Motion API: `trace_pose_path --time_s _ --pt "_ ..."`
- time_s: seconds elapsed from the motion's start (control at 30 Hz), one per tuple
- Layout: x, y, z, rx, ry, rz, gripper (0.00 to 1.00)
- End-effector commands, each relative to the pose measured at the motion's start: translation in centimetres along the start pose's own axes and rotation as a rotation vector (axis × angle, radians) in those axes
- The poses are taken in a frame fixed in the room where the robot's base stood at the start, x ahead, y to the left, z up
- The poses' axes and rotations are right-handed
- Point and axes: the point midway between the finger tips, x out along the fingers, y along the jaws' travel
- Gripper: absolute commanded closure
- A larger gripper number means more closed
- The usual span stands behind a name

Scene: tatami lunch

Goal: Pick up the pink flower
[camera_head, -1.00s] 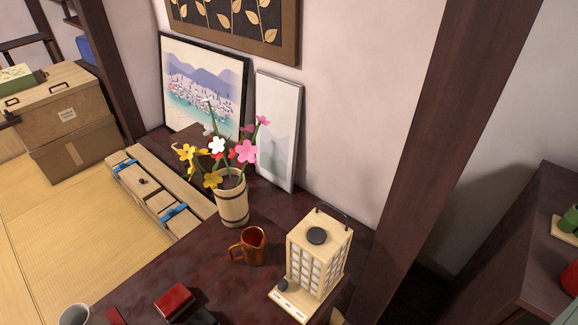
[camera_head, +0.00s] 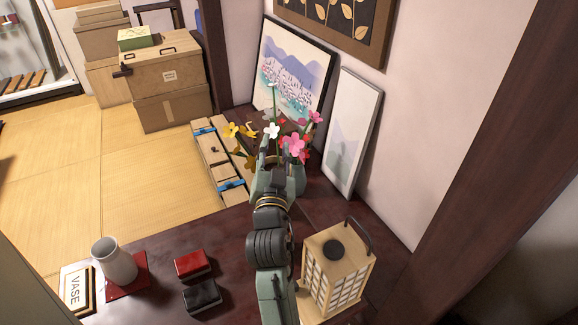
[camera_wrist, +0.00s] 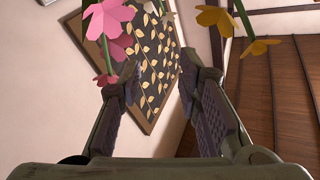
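The pink flower (camera_head: 293,145) stands in a bunch with yellow, white and red flowers, and a smaller pink bloom (camera_head: 316,117) is behind it to the right. In the wrist view a pink flower (camera_wrist: 109,18) hangs at the upper left, beyond the left finger. Yellow flowers (camera_wrist: 215,18) are at the upper right there.
A lantern (camera_head: 335,270) stands right of my arm. Red (camera_head: 193,262) and black (camera_head: 201,295) boxes and a grey vase (camera_head: 114,262) on a red mat are left. Framed pictures (camera_head: 345,130) lean against the wall behind the flowers. Tatami lies left.

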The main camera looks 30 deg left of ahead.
Motion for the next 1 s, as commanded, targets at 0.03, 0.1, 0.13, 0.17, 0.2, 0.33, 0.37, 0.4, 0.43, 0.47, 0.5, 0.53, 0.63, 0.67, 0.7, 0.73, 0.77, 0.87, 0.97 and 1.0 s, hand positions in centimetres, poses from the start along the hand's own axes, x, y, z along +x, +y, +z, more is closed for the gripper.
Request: trace_pose_path --time_s 0.03,0.1,0.13,0.17,0.2,0.33,0.37,0.4,0.43,0.47,0.5,0.53,0.63,0.67,0.7,0.73,0.77,0.87,0.97,1.0 --pt "-0.4 2.0 2.1 0.002 -0.043 0.052 0.69" --pt "-0.9 4.0 4.0 0.006 -0.08 0.105 0.69" --pt "-1.0 4.6 4.5 0.006 -0.092 0.122 0.69" --pt "-1.1 5.1 5.0 0.007 -0.1 0.136 0.69" --pt "-1.1 5.6 5.3 0.008 -0.108 0.148 0.69" --pt "0.4 6.3 5.7 0.008 -0.115 0.162 0.69" --pt "0.9 6.3 5.8 0.008 -0.116 0.162 0.69" --pt "1.6 6.4 5.8 0.008 -0.115 0.162 0.69" --pt "2.0 6.5 5.9 0.008 -0.115 0.162 0.69" --pt "2.5 6.5 6.0 0.008 -0.115 0.161 0.69" --pt "3.0 6.6 6.0 0.008 -0.115 0.16 0.69" --pt "3.3 6.7 6.1 0.008 -0.114 0.16 0.69" --pt "4.0 6.8 6.2 0.009 -0.115 0.16 0.69" --pt "4.2 6.8 6.3 0.009 -0.115 0.16 0.69" --pt "4.5 6.8 6.3 0.009 -0.115 0.16 0.69" --pt "4.8 6.8 6.4 0.009 -0.115 0.16 0.69" --pt "5.1 6.8 6.4 0.008 -0.115 0.159 0.69" --pt "6.7 6.8 6.8 0.008 -0.116 0.159 0.69" --pt "8.1 7.1 7.1 0.008 -0.115 0.159 0.69" --pt "8.5 7.2 7.2 0.008 -0.115 0.158 0.69"
